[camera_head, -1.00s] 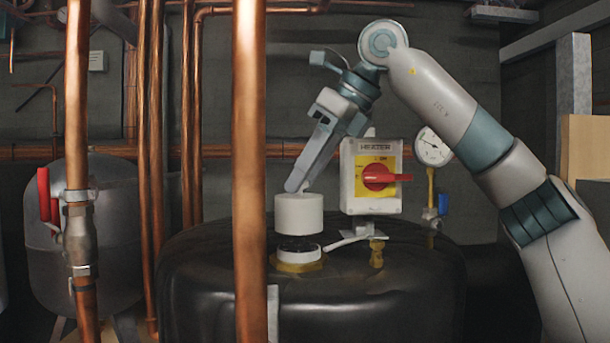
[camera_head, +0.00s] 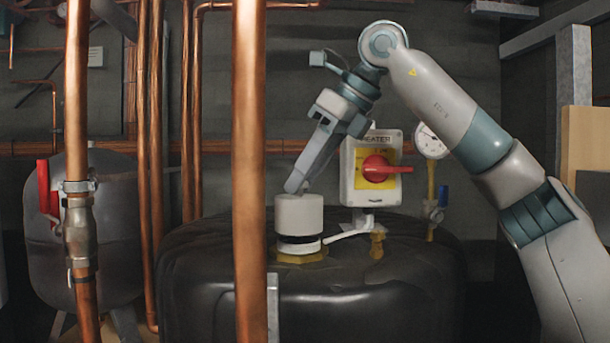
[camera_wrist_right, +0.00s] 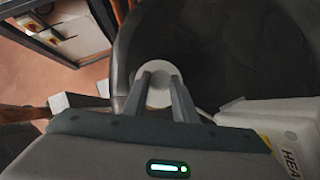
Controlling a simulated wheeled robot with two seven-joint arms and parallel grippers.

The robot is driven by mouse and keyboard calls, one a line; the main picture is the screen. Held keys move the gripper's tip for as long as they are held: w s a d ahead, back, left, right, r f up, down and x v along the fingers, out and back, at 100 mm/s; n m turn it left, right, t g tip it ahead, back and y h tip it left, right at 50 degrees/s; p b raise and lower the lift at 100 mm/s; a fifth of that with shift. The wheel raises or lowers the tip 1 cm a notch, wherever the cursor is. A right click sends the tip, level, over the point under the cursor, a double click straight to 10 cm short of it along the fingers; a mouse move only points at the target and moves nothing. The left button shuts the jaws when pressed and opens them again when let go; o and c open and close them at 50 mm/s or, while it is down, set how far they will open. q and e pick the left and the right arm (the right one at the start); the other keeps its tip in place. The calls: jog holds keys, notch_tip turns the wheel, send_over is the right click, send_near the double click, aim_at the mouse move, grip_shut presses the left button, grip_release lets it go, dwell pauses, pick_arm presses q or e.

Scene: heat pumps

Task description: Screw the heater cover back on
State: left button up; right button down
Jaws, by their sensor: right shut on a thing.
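The white cylindrical heater cover (camera_head: 299,215) sits upright at the fitting on top of the black tank (camera_head: 350,290). A dark band and a white ring (camera_head: 299,247) show just below it, above a brass base (camera_head: 300,258). My right gripper (camera_head: 294,189) comes down from above, with its fingers shut on the cover's top. In the right wrist view the cover (camera_wrist_right: 158,92) lies between the two fingertips (camera_wrist_right: 159,76). Whether the cover is seated on its thread cannot be told. My left gripper does not show.
A heater switch box (camera_head: 371,170) with a red knob stands just right of the cover. A gauge (camera_head: 431,142) and brass valve fittings are further right. A vertical copper pipe (camera_head: 249,120) stands in front, just left of the cover. More pipes stand at left.

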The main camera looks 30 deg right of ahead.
aim_at(302, 194)
jog(key=shift+f+b, duration=0.75)
jog(key=shift+f, duration=0.4)
dwell(1.4)
jog(key=shift+w+a+f+b, duration=0.1)
jog(key=shift+w+f+b, duration=0.1)
jog(key=shift+f+b, duration=0.35)
dwell(0.7)
jog(key=c, duration=1.5)
grip_release()
jog(key=shift+f, duration=0.15)
jog(key=shift+c, duration=0.2)
jog(key=shift+o, duration=0.9)
jog(key=shift+w+a, duration=0.1)
jog(key=shift+a, duration=0.1)
